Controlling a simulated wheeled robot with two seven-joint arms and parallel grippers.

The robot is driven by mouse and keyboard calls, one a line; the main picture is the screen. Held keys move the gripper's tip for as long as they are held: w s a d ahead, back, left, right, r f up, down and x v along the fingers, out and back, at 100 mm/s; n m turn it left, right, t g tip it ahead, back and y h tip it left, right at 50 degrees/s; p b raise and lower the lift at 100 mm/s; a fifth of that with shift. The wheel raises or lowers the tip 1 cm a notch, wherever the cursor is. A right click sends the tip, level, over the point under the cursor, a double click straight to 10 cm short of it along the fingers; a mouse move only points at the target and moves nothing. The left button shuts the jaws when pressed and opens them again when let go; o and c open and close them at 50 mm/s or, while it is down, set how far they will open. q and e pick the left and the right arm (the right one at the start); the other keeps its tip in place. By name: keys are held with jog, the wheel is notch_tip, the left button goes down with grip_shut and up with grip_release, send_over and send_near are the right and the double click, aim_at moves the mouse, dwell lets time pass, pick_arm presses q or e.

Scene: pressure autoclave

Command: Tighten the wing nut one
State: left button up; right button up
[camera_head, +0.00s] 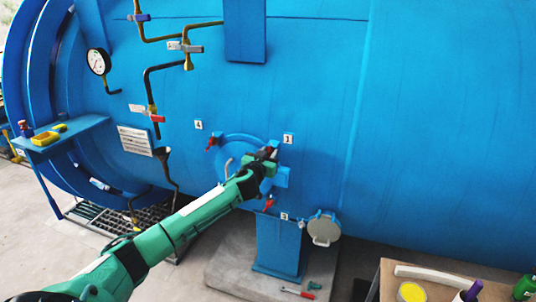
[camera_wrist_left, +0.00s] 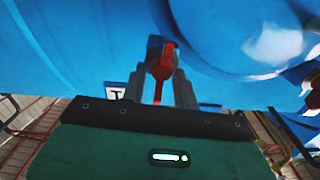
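Wing nut one (camera_wrist_left: 160,68) is red and sits between the two fingers of my left gripper (camera_wrist_left: 160,88) in the wrist view. The fingers are close together, with the red part filling the gap near their tips. A label with a 1 (camera_wrist_left: 115,91) is just left of them. In the head view my left gripper (camera_head: 268,156) is at the right edge of the round blue hatch (camera_head: 238,137), below a white number label (camera_head: 288,138). It mostly hides the nut there. My right gripper is not in view.
Other red wing nuts sit at the hatch's upper left (camera_head: 211,143) and lower right (camera_head: 268,204). A grey round cover (camera_head: 323,229) hangs at lower right. A blue support leg (camera_head: 278,245) stands below. A table (camera_head: 388,284) with several items is at front right.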

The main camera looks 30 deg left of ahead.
pick_arm(q)
grip_shut()
